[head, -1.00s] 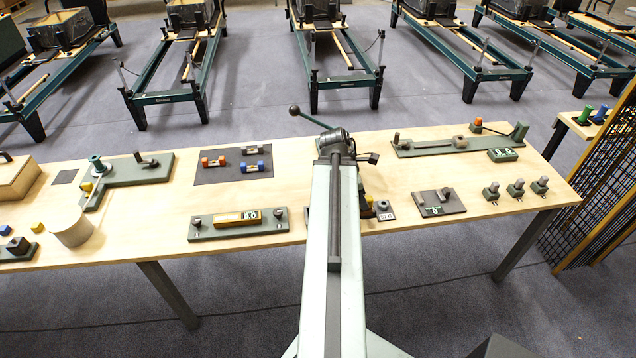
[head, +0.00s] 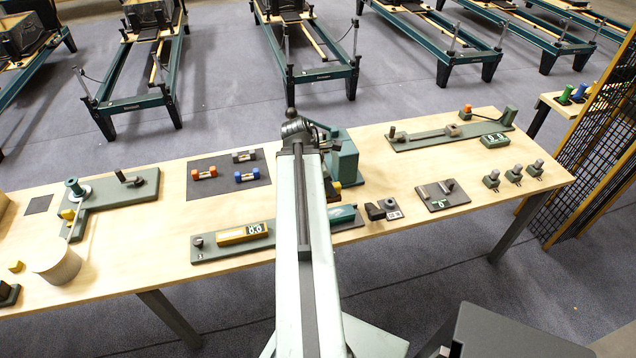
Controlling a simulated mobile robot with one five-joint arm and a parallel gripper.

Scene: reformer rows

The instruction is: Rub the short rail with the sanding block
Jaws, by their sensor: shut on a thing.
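My pale arm link (head: 312,250) runs up the middle and ends in a dark joint (head: 295,130) over the bench. My gripper does not show; the arm hides whatever is behind it. I cannot make out the sanding block. I cannot tell surely which piece is the short rail. A teal bar (head: 343,214) lies on a grey plate just right of my arm, its left part hidden. A small plate with short posts (head: 442,200) lies farther right. A longer grey rail plate (head: 425,139) lies at the back right.
A green box-like machine (head: 345,163) stands right behind my arm, with a ball-ended lever (head: 290,113). A yellow gauge block (head: 243,233) lies on a plate to the left. A dark mat (head: 205,162) holds small coloured pieces. Bare wood (head: 400,172) shows right of the machine.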

